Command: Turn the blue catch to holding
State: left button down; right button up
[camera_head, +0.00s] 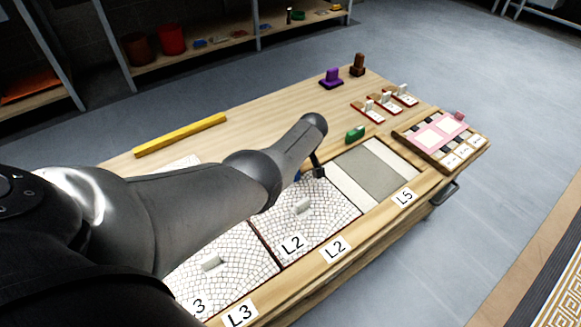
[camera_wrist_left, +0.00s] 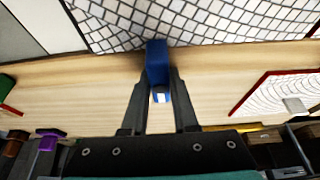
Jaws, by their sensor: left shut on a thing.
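The blue catch (camera_wrist_left: 157,62) is between the two fingers of my left gripper (camera_wrist_left: 160,86) in the left wrist view. The gripper is shut on it. The upper end of the catch reaches the edge of the white mosaic panel (camera_wrist_left: 215,22) and appears to overlap it. In the head view, only a sliver of the blue catch (camera_head: 297,176) shows; my left arm hides the rest. My left gripper (camera_head: 318,172) points down there at the far edge of the L2 panel (camera_head: 325,205). My right gripper is not in view.
A second mosaic panel (camera_head: 235,262) lies left of L2, and a grey panel (camera_head: 372,170) lies right. A green catch (camera_head: 355,135) sits beyond the grey panel. A yellow bar (camera_head: 181,134), a purple block (camera_head: 331,78) and a brown block (camera_head: 358,65) stand farther back on the table.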

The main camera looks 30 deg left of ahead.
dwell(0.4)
pick_arm(q)
jog(key=c, duration=0.7)
grip_release()
jog(key=shift+r, duration=0.1)
